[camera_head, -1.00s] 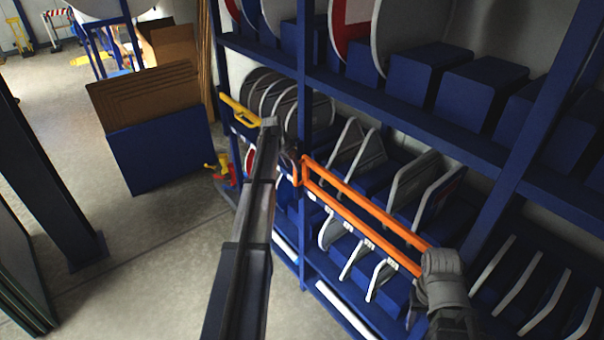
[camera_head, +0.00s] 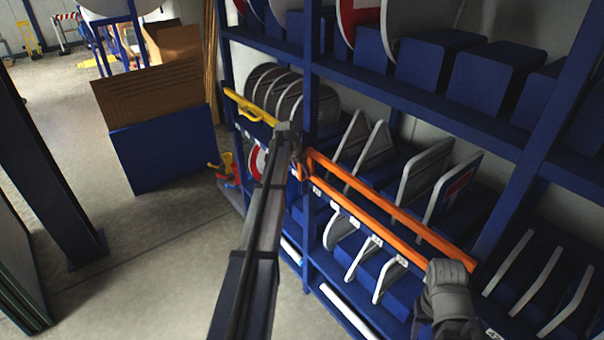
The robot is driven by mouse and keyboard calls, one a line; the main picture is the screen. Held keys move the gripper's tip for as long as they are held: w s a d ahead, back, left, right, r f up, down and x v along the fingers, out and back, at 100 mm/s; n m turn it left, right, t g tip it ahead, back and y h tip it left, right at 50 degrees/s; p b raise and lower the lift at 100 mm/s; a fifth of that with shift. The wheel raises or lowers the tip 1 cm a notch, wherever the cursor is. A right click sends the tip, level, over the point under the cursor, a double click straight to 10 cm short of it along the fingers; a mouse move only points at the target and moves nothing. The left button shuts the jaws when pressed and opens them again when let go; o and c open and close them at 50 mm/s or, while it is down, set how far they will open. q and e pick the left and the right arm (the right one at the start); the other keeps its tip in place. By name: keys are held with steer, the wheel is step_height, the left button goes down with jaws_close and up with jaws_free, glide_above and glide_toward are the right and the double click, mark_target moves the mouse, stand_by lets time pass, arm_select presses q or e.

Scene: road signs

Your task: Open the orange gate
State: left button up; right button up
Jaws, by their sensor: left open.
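The orange gate (camera_head: 392,212) is a pair of long orange bars across the front of the blue shelf rack. It runs from beside the upright at centre down to the lower right. My left arm reaches up to its left end. The left gripper (camera_head: 300,164) is at that end, small and partly hidden by the wrist, with its jaws open; I cannot tell whether it touches the gate. A grey part of my other arm overlaps the gate's lower right end.
The blue rack (camera_head: 430,118) holds several grey signs above and below the gate. A yellow gate (camera_head: 250,108) spans the bay to the left. A blue bin with brown boards (camera_head: 165,150) stands at left. A dark post (camera_head: 48,160) stands farther left, with open floor between.

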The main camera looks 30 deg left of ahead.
arm_select(q)
jaws_close()
stand_by(1.4)
